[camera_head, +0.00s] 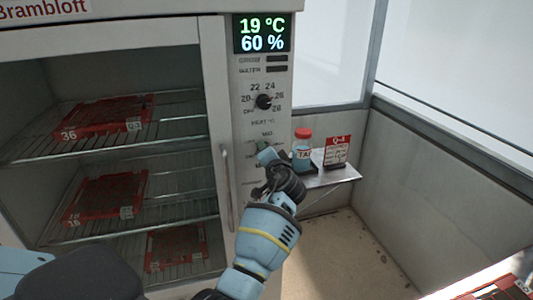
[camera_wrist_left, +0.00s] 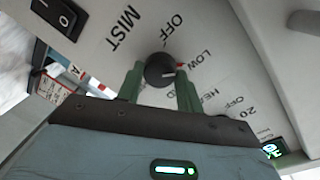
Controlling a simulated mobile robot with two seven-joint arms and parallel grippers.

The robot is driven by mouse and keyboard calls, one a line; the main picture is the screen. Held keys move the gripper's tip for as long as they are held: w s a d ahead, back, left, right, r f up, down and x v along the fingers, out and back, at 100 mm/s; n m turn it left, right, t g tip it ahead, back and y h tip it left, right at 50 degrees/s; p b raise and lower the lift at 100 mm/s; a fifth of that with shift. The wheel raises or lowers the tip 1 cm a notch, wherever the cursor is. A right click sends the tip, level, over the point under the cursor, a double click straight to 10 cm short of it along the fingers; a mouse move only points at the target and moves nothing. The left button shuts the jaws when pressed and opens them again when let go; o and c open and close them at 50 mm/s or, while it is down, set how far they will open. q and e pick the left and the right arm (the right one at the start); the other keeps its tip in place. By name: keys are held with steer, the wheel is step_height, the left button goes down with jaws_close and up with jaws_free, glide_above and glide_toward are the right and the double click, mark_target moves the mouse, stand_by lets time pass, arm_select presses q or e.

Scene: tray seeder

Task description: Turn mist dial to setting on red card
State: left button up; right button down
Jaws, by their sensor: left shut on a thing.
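The mist dial is a small black knob (camera_wrist_left: 158,68) on the pale panel in the left wrist view, near the words MIST, OFF and LOW. The green fingers of my left gripper (camera_wrist_left: 160,78) are shut on the knob, one on each side. In the head view this gripper (camera_head: 264,156) covers most of the dial. The red card (camera_head: 337,151) reads Q-4 and stands on a small side shelf; its smaller print is unreadable. My right gripper is out of view.
A red-capped bottle (camera_head: 302,148) stands beside the card on the shelf (camera_head: 330,179), close right of my gripper. The heat dial (camera_head: 264,101) is above. A door handle (camera_head: 227,190) and racks with red trays are left. A rocker switch (camera_wrist_left: 56,14) shows in the wrist view.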

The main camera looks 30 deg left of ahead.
arm_select(q)
steer(key=shift+r, duration=0.1)
steer(key=o, duration=1)
steer(key=v, duration=0.7)
steer(key=shift+s+d, duration=0.3)
